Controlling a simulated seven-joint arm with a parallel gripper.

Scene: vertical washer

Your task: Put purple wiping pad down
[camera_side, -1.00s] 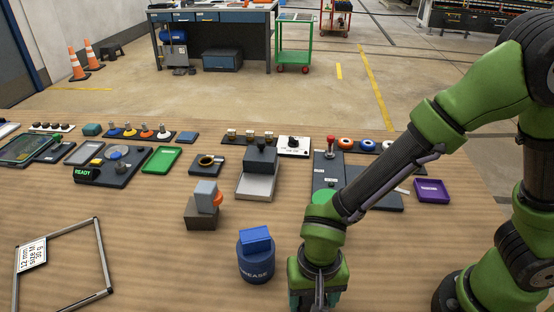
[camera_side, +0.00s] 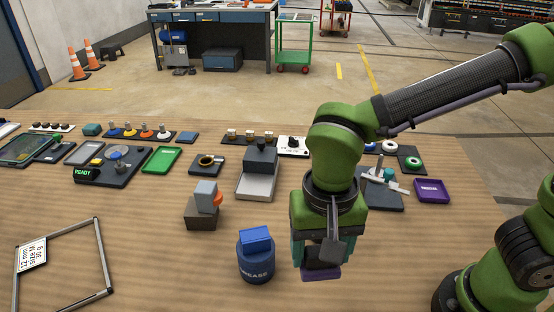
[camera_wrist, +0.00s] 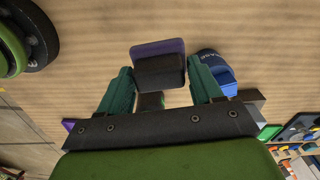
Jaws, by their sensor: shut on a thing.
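The purple wiping pad (camera_side: 321,273) has a dark grey block-shaped handle and hangs below my gripper (camera_side: 318,256) in the side view. My gripper is shut on the handle. In the wrist view the purple edge of the pad (camera_wrist: 158,47) shows beyond the dark handle, between the teal fingers of my gripper (camera_wrist: 163,85). The pad appears to be held above the wooden table, but its exact height is hard to tell.
A blue grease tub (camera_side: 256,262) with a blue block on top stands just left of the pad. A purple tray (camera_side: 432,190) lies to the right. A grey-and-orange block (camera_side: 206,196) stands farther left. Bare table (camera_side: 390,270) lies right of my gripper.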

